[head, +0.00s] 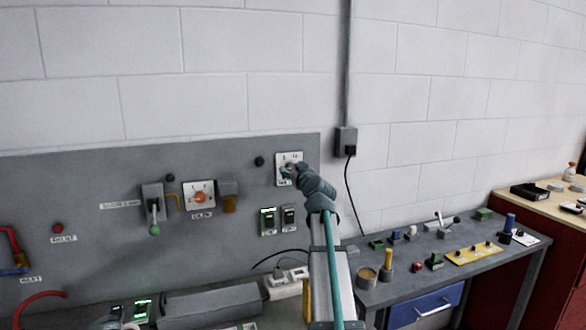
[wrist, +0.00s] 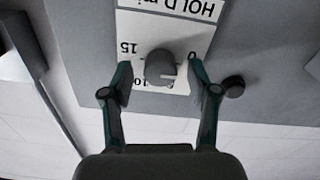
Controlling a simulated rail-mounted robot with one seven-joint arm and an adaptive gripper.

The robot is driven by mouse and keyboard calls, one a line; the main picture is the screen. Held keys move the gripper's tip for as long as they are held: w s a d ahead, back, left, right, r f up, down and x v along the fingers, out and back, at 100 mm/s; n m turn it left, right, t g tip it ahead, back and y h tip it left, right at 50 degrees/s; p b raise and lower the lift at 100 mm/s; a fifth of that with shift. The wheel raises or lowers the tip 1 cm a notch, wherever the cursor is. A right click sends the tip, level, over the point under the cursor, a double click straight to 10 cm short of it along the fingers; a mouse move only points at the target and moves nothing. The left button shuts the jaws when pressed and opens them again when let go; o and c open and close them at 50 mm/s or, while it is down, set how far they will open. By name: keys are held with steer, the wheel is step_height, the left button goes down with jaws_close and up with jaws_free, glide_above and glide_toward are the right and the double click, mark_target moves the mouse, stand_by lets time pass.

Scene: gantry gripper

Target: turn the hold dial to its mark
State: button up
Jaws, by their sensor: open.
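The hold dial (wrist: 159,67) is a grey round knob on a white plate (wrist: 135,22). In the wrist view the plate appears upside down, with "HOLD mi" and the numbers 15, 10 and 0 legible. A pale line shows on the knob's face; which mark it points at I cannot tell. My gripper (wrist: 162,80) is open, with one finger on each side of the knob and visible gaps between. In the head view the plate (head: 283,158) is at the panel's upper right, and my gripper (head: 290,172) covers most of the knob.
The grey panel (head: 105,240) also carries an orange-red dial (head: 200,197), a green-tipped lever (head: 154,229) and two small switches below the hold dial. A dark round knob (wrist: 233,86) sits close beside my gripper's right finger. A workbench (head: 400,262) with small parts stands at the right.

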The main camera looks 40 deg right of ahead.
steer(key=shift+c, duration=0.4)
jaws_close()
